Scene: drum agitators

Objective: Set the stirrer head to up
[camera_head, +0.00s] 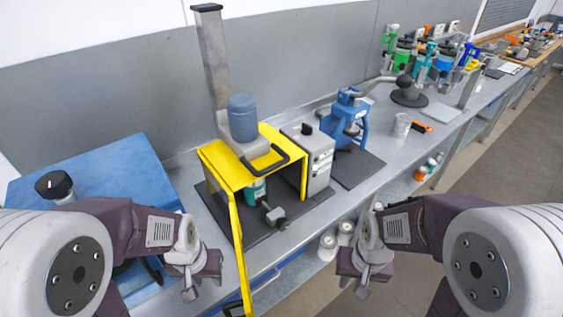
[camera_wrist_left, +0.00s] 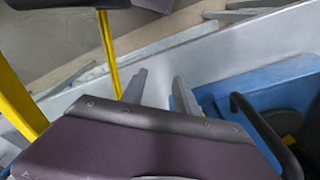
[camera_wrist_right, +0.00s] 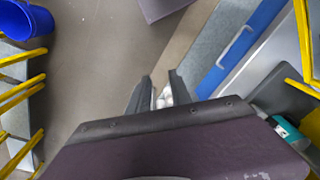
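The stirrer head, with a blue-grey motor (camera_head: 242,118) and a black looped handle (camera_head: 263,160), sits low on a tall grey column (camera_head: 213,60), level with the top of the yellow guard (camera_head: 225,165). Much of the column rises bare above it. A teal container (camera_head: 255,191) and a grey clamp block (camera_head: 274,214) are below, inside the guard. My left gripper (camera_wrist_left: 157,80) is open and empty, in front of the bench and left of the guard. My right gripper (camera_wrist_right: 160,82) is open and empty, out over the bench's front edge. Neither touches the stirrer.
A yellow door panel (camera_head: 238,255) hangs open toward me. A grey control box (camera_head: 310,158) with a black knob and a blue machine (camera_head: 347,120) stand to the right. A blue cabinet (camera_head: 100,165) is at left. White jars (camera_head: 327,246) sit below the bench.

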